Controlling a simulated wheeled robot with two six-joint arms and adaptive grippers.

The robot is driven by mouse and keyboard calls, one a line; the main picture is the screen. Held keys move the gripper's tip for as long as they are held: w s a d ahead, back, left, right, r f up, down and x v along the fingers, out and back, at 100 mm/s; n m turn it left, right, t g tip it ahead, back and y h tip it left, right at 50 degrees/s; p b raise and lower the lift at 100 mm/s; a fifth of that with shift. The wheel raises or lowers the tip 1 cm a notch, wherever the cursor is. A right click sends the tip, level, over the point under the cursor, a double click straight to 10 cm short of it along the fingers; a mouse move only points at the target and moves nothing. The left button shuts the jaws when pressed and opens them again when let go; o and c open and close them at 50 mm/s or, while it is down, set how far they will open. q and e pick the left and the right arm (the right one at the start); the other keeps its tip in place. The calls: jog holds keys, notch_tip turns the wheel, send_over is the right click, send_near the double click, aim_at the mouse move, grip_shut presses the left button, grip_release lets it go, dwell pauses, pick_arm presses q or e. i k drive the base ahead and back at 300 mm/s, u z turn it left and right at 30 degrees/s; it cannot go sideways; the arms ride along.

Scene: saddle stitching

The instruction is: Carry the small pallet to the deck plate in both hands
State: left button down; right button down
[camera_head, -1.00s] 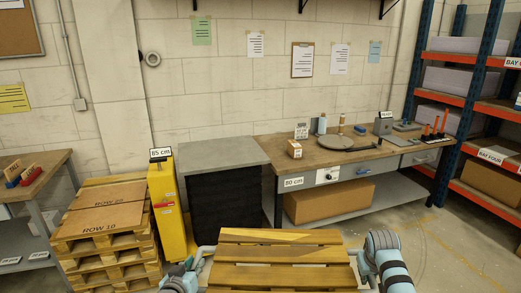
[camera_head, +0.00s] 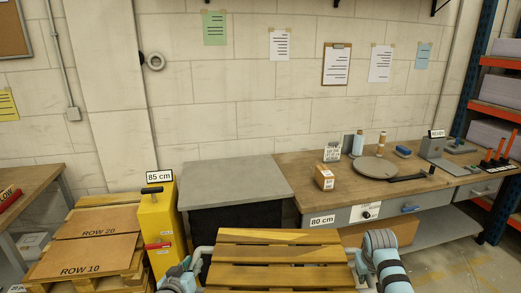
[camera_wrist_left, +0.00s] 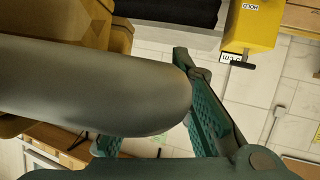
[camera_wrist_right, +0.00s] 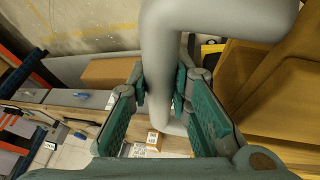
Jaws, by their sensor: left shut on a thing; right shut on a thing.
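The small wooden pallet (camera_head: 278,256) is held level in front of me, at the bottom of the head view. It has a grey tube handle at each side. My left gripper (camera_head: 193,266) is shut on the left handle, which fills much of the left wrist view (camera_wrist_left: 100,88). My right gripper (camera_head: 362,264) is shut on the right handle, seen between its fingers in the right wrist view (camera_wrist_right: 160,70). The grey deck plate (camera_head: 235,180) lies on a black bellows-sided stand beyond the pallet, slightly left. Its top is bare.
A yellow post (camera_head: 160,230) with an "85 cm" sign stands left of the deck plate. Stacked pallets with boards (camera_head: 100,255) are further left. A workbench (camera_head: 300,185) marked "80 cm" joins on the right, carrying a small box (camera_head: 324,177) and a round plate (camera_head: 373,167).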

aim_at(233, 175)
jog(key=u, duration=0.1)
jog(key=i, duration=1.3)
jog(key=u, duration=0.3)
jog(key=i, duration=1.5)
jog(key=u, duration=0.05)
